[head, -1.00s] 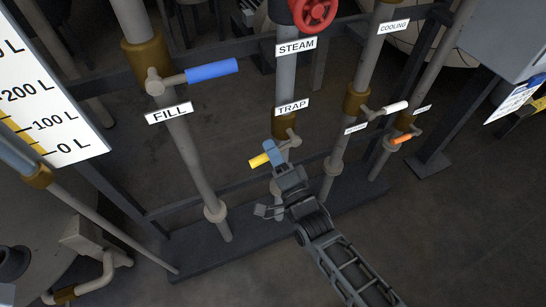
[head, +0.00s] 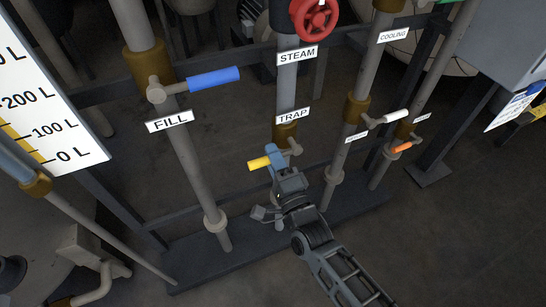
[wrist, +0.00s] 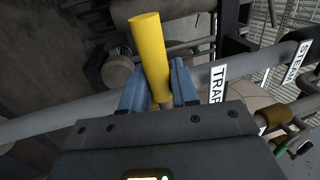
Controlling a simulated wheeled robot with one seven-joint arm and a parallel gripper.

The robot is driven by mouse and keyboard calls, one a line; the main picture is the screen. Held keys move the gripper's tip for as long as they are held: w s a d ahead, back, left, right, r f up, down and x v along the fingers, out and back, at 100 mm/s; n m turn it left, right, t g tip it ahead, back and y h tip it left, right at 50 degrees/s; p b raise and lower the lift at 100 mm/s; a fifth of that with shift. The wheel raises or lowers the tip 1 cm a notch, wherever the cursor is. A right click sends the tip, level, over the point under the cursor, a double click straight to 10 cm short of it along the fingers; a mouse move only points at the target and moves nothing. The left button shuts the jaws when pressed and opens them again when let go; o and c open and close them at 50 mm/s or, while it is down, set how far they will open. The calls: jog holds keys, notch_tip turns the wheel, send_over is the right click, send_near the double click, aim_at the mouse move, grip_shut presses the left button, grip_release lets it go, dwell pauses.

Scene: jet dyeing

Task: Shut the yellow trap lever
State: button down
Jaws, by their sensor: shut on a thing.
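The yellow trap lever (head: 259,163) sticks out to the left from the valve below the TRAP label (head: 293,116) in the head view. My gripper (head: 273,157) is at the lever, with its blue fingers on either side of it. In the wrist view, the yellow lever (wrist: 150,50) stands between the two blue fingertips, and my gripper (wrist: 159,88) is shut on it. The lever's outer end extends past the fingers. Its inner end and part of the valve are hidden behind my gripper in the head view.
The blue FILL lever (head: 212,78) is at upper left, and a red STEAM handwheel (head: 315,17) is above the trap valve. White (head: 390,117) and orange (head: 403,147) levers are on pipes to the right. A dark base plate (head: 195,262) runs below the pipes.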

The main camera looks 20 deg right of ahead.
jog(key=c, duration=1)
grip_release()
jog(key=s+f, duration=0.1)
jog(key=s, duration=0.6)
jog(key=shift+s+f, duration=0.2)
jog(key=shift+s, duration=0.15)
jog(key=s+d+r+n+g+p, duration=0.1)
jog(key=s+r+n+p, duration=0.2)
jog(key=s, duration=0.6)
jog(key=s+d+r+n+g, duration=0.1)
jog(key=s+d+r+n, duration=0.15)
jog(key=s+n, duration=0.55)
jog(key=s+r+n+g+p, duration=0.3)
jog(key=s+r+n, duration=0.4)
jog(key=s+r, duration=0.8)
jog(key=shift+s+d+r, duration=0.15)
jog(key=shift+s+r, duration=0.1)
jog(key=shift+s, duration=0.1)
